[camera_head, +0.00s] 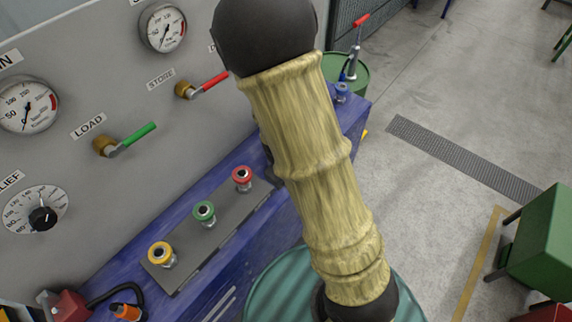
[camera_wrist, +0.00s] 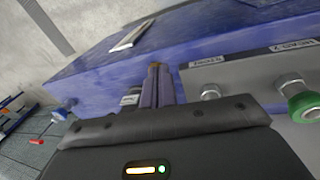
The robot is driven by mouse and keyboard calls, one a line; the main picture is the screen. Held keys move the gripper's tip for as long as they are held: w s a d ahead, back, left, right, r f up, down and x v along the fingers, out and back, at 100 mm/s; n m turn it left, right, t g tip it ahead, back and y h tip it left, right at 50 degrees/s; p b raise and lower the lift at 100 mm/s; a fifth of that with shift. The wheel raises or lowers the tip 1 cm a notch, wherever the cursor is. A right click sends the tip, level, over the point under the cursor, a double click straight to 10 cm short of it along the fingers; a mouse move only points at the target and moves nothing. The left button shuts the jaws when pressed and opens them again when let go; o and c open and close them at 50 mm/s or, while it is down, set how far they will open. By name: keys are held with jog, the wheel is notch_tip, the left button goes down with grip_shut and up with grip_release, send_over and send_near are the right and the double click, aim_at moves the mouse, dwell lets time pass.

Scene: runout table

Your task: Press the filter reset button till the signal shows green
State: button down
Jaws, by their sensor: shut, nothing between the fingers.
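My gripper (camera_wrist: 157,72) shows in the wrist view with its fingers shut together and empty, against the blue bench (camera_wrist: 95,80). A blue knob (camera_head: 342,92) sits at the far end of the bench; a blue knob also shows at the left in the wrist view (camera_wrist: 62,108). A small pale fitting (camera_wrist: 130,97) is just left of the fingers, partly covered by my wrist. I cannot tell which part is the filter reset button. No signal is clearly visible.
A grey strip (camera_head: 210,235) carries yellow (camera_head: 162,255), green (camera_head: 204,213) and red (camera_head: 242,178) knobs. The upright panel holds gauges, a green LOAD lever (camera_head: 132,138) and a red STORE lever (camera_head: 208,85). A green drum (camera_head: 350,80) stands beyond the bench.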

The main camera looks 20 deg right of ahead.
jog(key=w+r+n+t+h+p, duration=0.2)
jog(key=w+n+t+h+p, duration=0.2)
jog(key=w+n+p, duration=0.4)
jog(key=n+h, duration=0.1)
jog(key=n, duration=0.2)
jog(key=shift+w+d+r+n+t, duration=0.15)
jog(key=shift+n+t, duration=0.15)
notch_tip(320, 180, down, 7)
jog(key=b, duration=0.6)
jog(key=shift+r, duration=0.1)
jog(key=shift+f+b, duration=0.7)
jog(key=shift+f, duration=0.3)
dwell(0.7)
jog(key=shift+f, duration=0.4)
